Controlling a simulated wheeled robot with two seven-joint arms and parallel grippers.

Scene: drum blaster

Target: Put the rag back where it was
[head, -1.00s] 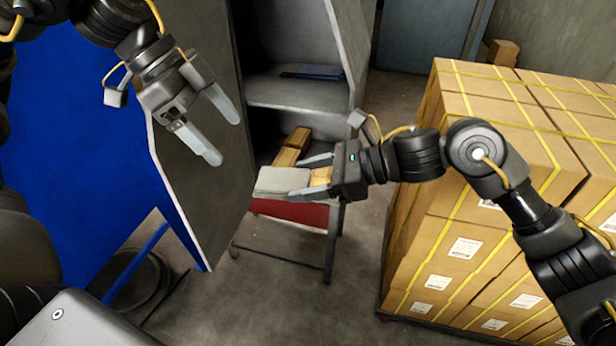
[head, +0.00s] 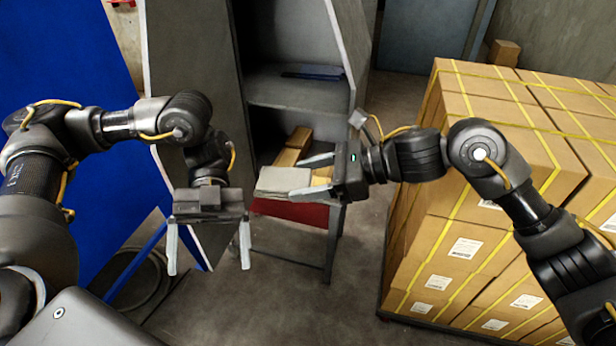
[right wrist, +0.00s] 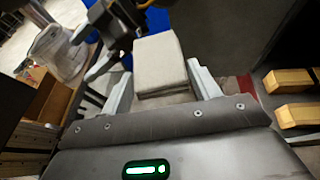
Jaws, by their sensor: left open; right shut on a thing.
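The rag (head: 280,180) is a pale grey folded pad. My right gripper (head: 298,176) is shut on it, with one finger along each side, in front of the open cabinet (head: 285,93). In the right wrist view the rag (right wrist: 160,62) lies flat between the fingers (right wrist: 163,95) and sticks out beyond them. My left gripper (head: 209,270) is open and empty, fingers pointing down, to the left of the rag and apart from it. I cannot tell whether the rag touches the surface below it.
Wooden blocks (head: 290,150) lie in the cabinet's lower part behind the rag. A red panel (head: 300,211) is below the rag. Strapped cardboard boxes (head: 470,215) stack up at the right. A cabinet door (head: 190,60) stands open at the left. The floor (head: 330,310) in front is clear.

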